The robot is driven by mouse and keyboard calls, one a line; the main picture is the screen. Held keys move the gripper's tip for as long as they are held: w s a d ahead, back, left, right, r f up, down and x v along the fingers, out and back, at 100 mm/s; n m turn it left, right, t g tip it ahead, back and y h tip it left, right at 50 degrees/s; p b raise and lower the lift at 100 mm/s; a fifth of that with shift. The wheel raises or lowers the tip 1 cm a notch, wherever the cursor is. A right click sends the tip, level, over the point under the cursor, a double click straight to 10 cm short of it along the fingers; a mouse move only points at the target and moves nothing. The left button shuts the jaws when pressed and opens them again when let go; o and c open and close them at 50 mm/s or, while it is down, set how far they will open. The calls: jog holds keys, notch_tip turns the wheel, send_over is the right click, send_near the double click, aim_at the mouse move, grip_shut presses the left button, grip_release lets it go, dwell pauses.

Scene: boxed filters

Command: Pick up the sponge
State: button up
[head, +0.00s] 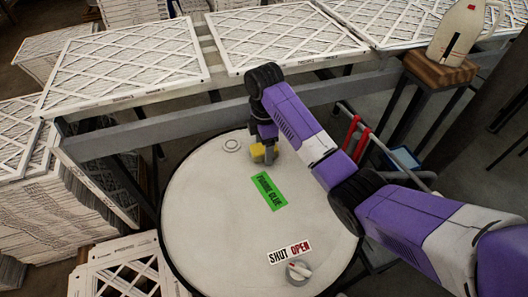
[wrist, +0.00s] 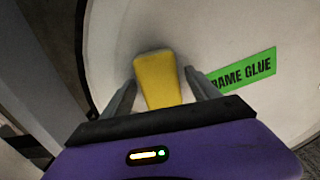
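The sponge is a yellow block (head: 258,154) on the white round top of a drum (head: 205,215), near its far edge. My gripper (head: 265,146) is right at the sponge and partly hides it in the head view. In the wrist view the sponge (wrist: 158,82) lies between the two fingers of my gripper (wrist: 160,76). The fingers are apart, with a narrow gap showing on each side of the sponge. I cannot tell how far down the fingertips reach beside it.
A green "FRAME GLUE" label (head: 269,191) and a shut/open knob (head: 298,271) are on the drum top. A rack of white filters (head: 125,62) stands behind. A wooden block (head: 440,70) holding a jug-like thing (head: 463,32) is at back right. Filter stacks (head: 50,190) stand left.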

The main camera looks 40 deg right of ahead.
jog(key=c, duration=1.3)
jog(key=shift+r, duration=0.1)
